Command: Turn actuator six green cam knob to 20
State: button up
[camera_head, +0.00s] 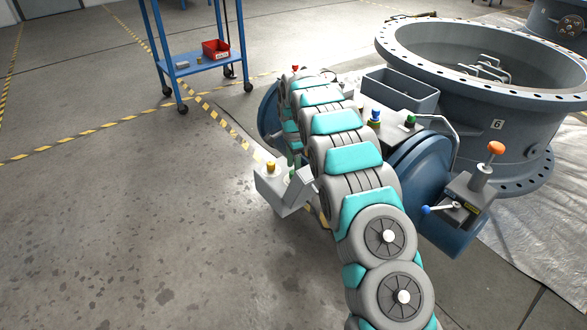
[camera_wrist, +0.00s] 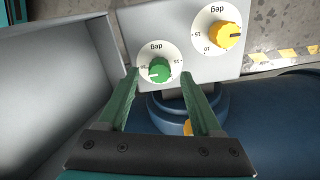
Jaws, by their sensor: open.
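The green cam knob (camera_wrist: 159,69) sits on a round white dial marked "deg" on a light grey panel (camera_wrist: 188,70). The dial's numbers appear upside down, and I cannot read its setting surely. My gripper (camera_wrist: 160,75) is open, with one green finger on each side of the green knob in the picture. I cannot tell whether either finger touches it. A yellow knob (camera_wrist: 227,35) with its own dial is to the right. In the head view the panel (camera_head: 287,195) and its yellow knob (camera_head: 270,167) show beside my arm, which mostly hides my gripper.
A big flanged valve body (camera_head: 497,145) marked 6 stands at the right. A grey open bin (camera_head: 400,92) is behind my arm; a grey trough (camera_wrist: 55,85) fills the wrist view's left. A blue cart (camera_head: 200,65) stands farther back. The left floor is clear.

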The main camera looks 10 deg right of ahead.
jog(key=shift+f, duration=0.8)
jog(key=shift+c, duration=0.3)
grip_shut()
